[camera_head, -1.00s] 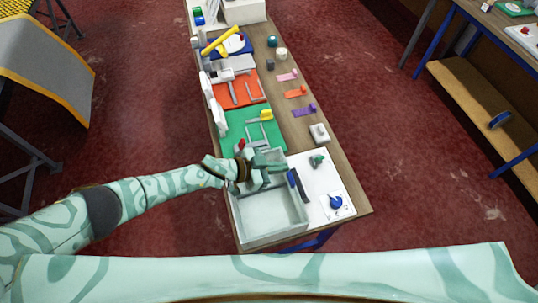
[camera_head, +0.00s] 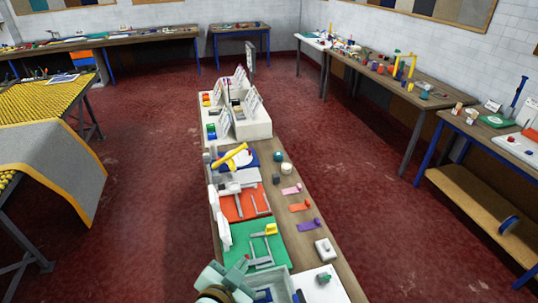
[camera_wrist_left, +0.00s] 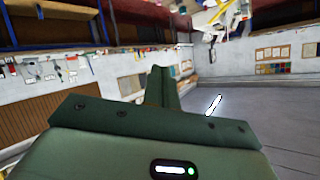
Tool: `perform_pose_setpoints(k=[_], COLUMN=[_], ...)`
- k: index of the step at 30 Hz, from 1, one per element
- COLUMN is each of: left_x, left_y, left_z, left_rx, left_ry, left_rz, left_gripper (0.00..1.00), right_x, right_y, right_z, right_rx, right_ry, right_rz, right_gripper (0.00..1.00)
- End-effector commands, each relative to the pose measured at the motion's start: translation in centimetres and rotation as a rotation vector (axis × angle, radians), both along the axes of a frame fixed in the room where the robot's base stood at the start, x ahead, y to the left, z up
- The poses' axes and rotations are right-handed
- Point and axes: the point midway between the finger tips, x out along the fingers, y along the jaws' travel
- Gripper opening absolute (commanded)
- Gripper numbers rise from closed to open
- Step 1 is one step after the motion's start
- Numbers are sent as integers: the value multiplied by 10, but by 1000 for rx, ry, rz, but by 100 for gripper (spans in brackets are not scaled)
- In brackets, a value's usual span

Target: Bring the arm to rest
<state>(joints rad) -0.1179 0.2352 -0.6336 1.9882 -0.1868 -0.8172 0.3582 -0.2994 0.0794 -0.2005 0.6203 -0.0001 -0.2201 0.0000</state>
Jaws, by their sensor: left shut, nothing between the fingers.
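My left gripper (camera_head: 238,281) is at the bottom edge of the head view, over the near end of the narrow table, beside the pale grey tray (camera_head: 281,284). Its pale green patterned arm is mostly cut off below the picture. In the left wrist view its fingers (camera_wrist_left: 160,88) are together with nothing between them. That view appears upside down, with walls and benches beyond the fingers and no table object close to them. My right gripper is not in view.
A green mat (camera_head: 236,247) with grey rails and a red mat (camera_head: 227,209) lie farther along the table. A white board (camera_head: 318,293) lies right of the tray. Red floor (camera_head: 150,190) is open on the left; a bench with a rug (camera_head: 55,165) stands beyond.

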Motion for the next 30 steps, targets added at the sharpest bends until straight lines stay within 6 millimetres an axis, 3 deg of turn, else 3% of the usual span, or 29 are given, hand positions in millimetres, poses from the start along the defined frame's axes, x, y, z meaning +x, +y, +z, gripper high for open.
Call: perform_pose_setpoints(k=[1,3,6,12,15,16,26,29,30], left_x=[-13,-29,-54,-108,-136,-140,-129,-135,-139], left_y=[36,80,129,203,233,237,212,204,200], left_z=[0,1,1,7,13,6,-161,-227,-259], left_rx=[69,173,294,490,577,591,498,460,441], left_ry=[51,116,202,365,445,463,563,610,632], left_rz=[88,177,261,366,403,403,319,294,286], left_gripper=[0,0,0,0,0,0,0,0,0], right_x=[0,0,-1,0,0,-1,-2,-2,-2], right_y=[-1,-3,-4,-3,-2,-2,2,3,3], right_z=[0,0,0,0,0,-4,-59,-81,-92], right_rx=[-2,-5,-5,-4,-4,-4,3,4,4], right_ry=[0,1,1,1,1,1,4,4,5], right_rz=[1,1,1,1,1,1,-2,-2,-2], right_gripper=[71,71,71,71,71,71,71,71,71])
